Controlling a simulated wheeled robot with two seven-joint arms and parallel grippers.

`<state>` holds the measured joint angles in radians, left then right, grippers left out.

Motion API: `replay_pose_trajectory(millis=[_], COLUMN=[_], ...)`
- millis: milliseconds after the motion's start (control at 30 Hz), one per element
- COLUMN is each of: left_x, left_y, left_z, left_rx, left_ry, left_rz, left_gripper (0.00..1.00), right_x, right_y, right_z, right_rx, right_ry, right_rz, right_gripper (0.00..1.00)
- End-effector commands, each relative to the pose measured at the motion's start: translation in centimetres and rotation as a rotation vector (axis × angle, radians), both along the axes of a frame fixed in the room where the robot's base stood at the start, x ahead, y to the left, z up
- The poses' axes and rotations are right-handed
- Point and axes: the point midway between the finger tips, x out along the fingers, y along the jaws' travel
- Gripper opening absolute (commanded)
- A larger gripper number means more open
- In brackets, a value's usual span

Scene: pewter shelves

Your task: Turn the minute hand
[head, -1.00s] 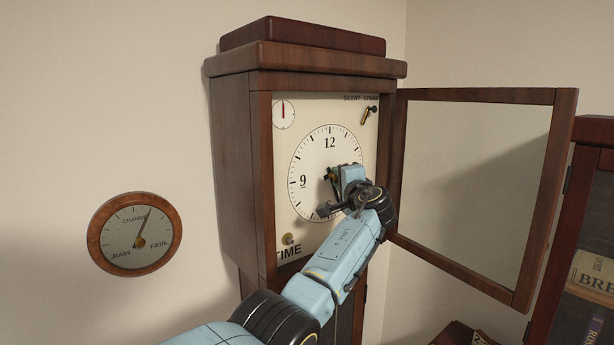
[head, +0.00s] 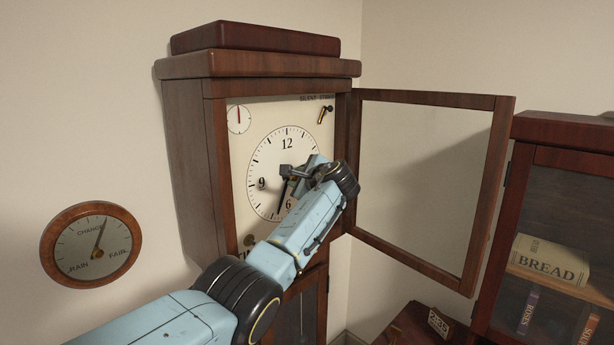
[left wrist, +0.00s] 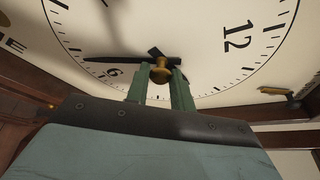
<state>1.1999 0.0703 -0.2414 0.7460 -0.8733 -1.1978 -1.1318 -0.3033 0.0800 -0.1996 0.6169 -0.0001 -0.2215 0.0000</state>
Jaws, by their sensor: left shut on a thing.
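The clock's white dial (head: 265,150) faces me inside the open case. The long black minute hand (head: 281,197) points down, just left of the 6. It also shows in the left wrist view (left wrist: 105,60), passing beside the 6. My left gripper (head: 292,174) is at the middle of the dial. In the left wrist view its two green fingers (left wrist: 161,78) are shut on the brass knob (left wrist: 160,67) at the hub of the hands. A short black piece shows beside the knob; I cannot tell if it is the hour hand. My right gripper is not in view.
The clock's glass door (head: 425,180) stands open at the right. A brass strike lever (head: 323,115) and a small dial (head: 238,119) sit at the dial's upper corners. A round barometer (head: 90,246) hangs left. A bookcase (head: 560,155) stands at the far right.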

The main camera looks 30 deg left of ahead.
Motion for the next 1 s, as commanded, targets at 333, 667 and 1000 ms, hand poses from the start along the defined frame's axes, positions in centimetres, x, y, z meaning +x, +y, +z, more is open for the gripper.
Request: replay_pose_trajectory(millis=[333,667,1000], left_x=[-0.09,-0.11,-0.1], left_y=[0.21,0.23,0.23], left_z=[-0.03,-0.05,-0.03], left_rx=[0.021,0.022,0.022], left_ry=[0.062,0.064,0.063], left_rz=[0.004,0.004,0.004], left_gripper=[0.0,0.0,0.45], right_x=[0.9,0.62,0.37], right_y=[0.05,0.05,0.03], right_z=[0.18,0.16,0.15], right_rx=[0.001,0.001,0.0], right_ry=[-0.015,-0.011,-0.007], right_rz=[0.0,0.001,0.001], right_gripper=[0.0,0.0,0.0])
